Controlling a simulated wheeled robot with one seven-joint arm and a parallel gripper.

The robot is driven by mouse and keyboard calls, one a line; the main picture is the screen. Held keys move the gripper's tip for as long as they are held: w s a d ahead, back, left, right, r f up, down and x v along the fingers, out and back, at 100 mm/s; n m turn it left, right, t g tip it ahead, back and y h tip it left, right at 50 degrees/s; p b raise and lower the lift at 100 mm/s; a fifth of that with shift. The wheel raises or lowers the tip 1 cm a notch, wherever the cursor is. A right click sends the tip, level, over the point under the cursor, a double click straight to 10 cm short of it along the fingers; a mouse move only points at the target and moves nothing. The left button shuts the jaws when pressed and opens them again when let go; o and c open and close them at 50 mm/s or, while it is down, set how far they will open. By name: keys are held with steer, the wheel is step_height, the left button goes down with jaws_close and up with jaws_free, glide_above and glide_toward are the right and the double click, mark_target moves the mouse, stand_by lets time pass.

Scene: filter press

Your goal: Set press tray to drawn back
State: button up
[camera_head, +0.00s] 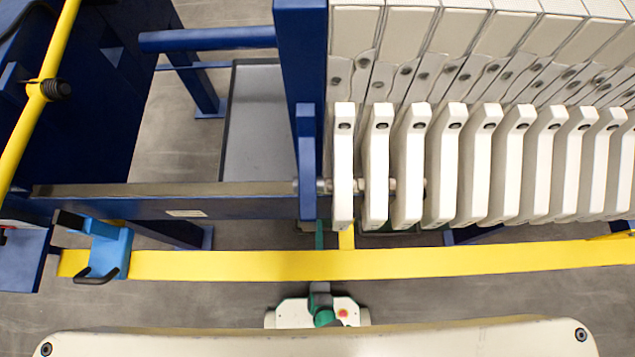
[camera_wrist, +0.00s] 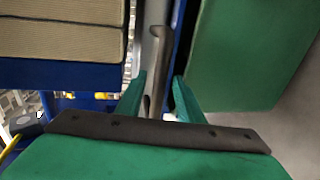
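My gripper (camera_wrist: 159,76) shows in the wrist view as two green fingers standing apart. A grey-brown bar, like a handle (camera_wrist: 158,50), shows between and beyond the fingertips, with gaps beside it. I cannot tell how deep it sits between them. A large green panel (camera_wrist: 250,45) lies right of the bar; I cannot tell whether it is the press tray. In the head view a grey tray-like panel (camera_head: 255,125) lies low behind the blue beam, left of the blue upright. My gripper cannot be clearly made out there.
Cream filter plates (camera_head: 440,165) stand in a row on the right. A yellow rail (camera_head: 400,262) runs across the front, with a blue bracket (camera_head: 108,248) at its left. A blue beam (camera_head: 240,207) lies behind the rail. Ribbed beige blocks (camera_wrist: 60,50) fill the wrist view's upper left.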

steer(key=shift+x, duration=2.3)
steer(key=shift+a, duration=0.15)
jaws_close()
